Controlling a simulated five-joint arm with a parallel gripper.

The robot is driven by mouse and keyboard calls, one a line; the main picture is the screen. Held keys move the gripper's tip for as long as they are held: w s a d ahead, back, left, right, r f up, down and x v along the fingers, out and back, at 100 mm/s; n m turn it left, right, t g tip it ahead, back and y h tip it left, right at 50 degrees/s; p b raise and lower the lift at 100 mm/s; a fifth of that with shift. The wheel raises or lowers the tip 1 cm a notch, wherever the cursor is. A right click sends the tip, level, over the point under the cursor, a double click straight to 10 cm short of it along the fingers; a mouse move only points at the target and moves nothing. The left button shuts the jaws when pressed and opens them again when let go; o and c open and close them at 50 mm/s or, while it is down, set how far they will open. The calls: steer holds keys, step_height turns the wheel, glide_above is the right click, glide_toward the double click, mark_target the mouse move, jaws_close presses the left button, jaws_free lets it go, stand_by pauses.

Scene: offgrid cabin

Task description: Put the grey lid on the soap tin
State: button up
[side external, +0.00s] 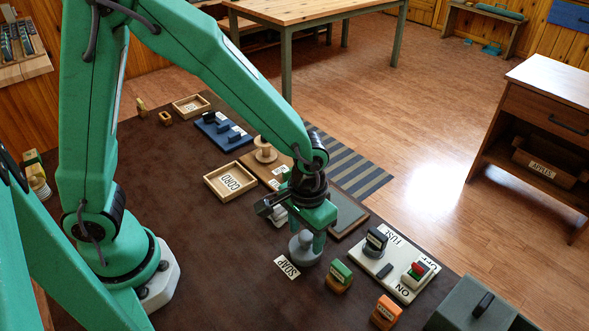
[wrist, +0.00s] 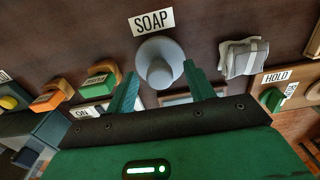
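The grey lid (side external: 305,251) is a round, pale grey piece with a knob on top. It sits beside the SOAP label (side external: 287,267) on the dark brown table. In the wrist view the lid (wrist: 160,62) shows as a disc with its knob toward me, just below the SOAP label (wrist: 151,21). I cannot make out a separate soap tin; whether one is under the lid is hidden. My gripper (side external: 306,238) points down over the lid. In the wrist view my gripper (wrist: 161,70) has its green fingers apart, one on each side of the knob, with gaps showing.
A grey folded bundle (wrist: 245,57) lies close to one finger. Green (side external: 339,277) and orange (side external: 386,311) blocks and a FUSE panel (side external: 405,282) stand to the right. A CORD tray (side external: 230,181) is behind left. The table in front left is clear.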

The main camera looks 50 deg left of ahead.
steer(key=o, duration=0.6)
steer(key=shift+r, duration=0.15)
steer(key=shift+r, duration=3.35)
steer(key=shift+a+r, duration=0.25)
steer(key=s+a+r+t, duration=0.2)
steer(key=a+r, duration=0.2)
steer(key=a, duration=0.1)
steer(key=s+a+r+t, duration=0.1)
steer(key=s+a+r, duration=0.2)
steer(key=a+r, duration=0.1)
steer(key=s+a+r+t, duration=0.2)
steer(key=s+a+r, duration=0.1)
steer(key=a, duration=0.4)
steer(key=shift+s+r+t, duration=0.25)
steer(key=shift+r+t, duration=0.05)
steer(key=shift+r, duration=0.5)
